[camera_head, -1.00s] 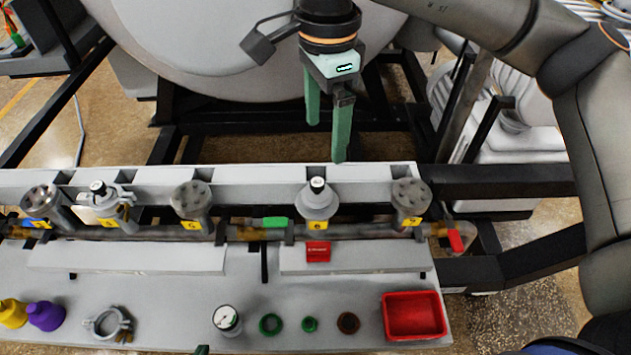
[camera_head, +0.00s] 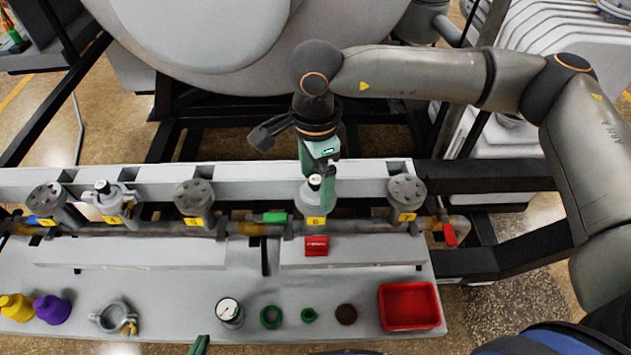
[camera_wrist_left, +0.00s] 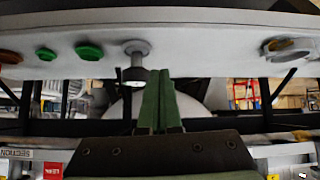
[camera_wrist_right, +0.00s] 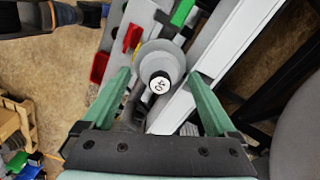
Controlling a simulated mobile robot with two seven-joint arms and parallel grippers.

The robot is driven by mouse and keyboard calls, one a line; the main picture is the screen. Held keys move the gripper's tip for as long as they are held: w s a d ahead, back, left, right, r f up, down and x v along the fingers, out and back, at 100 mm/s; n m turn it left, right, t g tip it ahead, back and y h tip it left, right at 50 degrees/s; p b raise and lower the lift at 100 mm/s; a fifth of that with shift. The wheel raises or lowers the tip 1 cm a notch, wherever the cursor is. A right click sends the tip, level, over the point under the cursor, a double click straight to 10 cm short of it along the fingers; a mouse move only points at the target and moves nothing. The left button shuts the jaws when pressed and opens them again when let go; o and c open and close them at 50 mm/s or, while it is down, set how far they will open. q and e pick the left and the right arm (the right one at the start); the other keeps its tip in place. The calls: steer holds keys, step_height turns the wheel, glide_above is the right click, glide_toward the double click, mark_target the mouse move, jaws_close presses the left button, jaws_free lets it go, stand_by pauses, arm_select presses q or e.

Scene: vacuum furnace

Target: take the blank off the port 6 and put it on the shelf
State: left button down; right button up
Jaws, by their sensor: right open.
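Port 6 (camera_head: 316,222), with a yellow label, carries a grey conical piece (camera_head: 307,199) with a black-rimmed white top. My right gripper (camera_head: 320,200) is open, pointing down at this piece. In the right wrist view the conical piece (camera_wrist_right: 160,58) lies between the two spread green fingers of the right gripper (camera_wrist_right: 160,80); I see no clear contact. The grey shelf (camera_head: 180,290) runs along the front below the ports. My left gripper (camera_wrist_left: 160,85) is shut and empty; in the head view only its green tip (camera_head: 200,345) shows at the bottom edge.
On the shelf are a gauge (camera_head: 229,311), green rings (camera_head: 270,317), a brown ring (camera_head: 346,314), a clamp (camera_head: 112,317) and a red tray (camera_head: 408,306). Neighbouring ports carry bolted flanges (camera_head: 406,189). A red block (camera_head: 316,245) sits just in front of port 6.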

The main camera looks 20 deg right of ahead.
steer(key=shift+c, duration=0.4)
jaws_close()
stand_by(0.4)
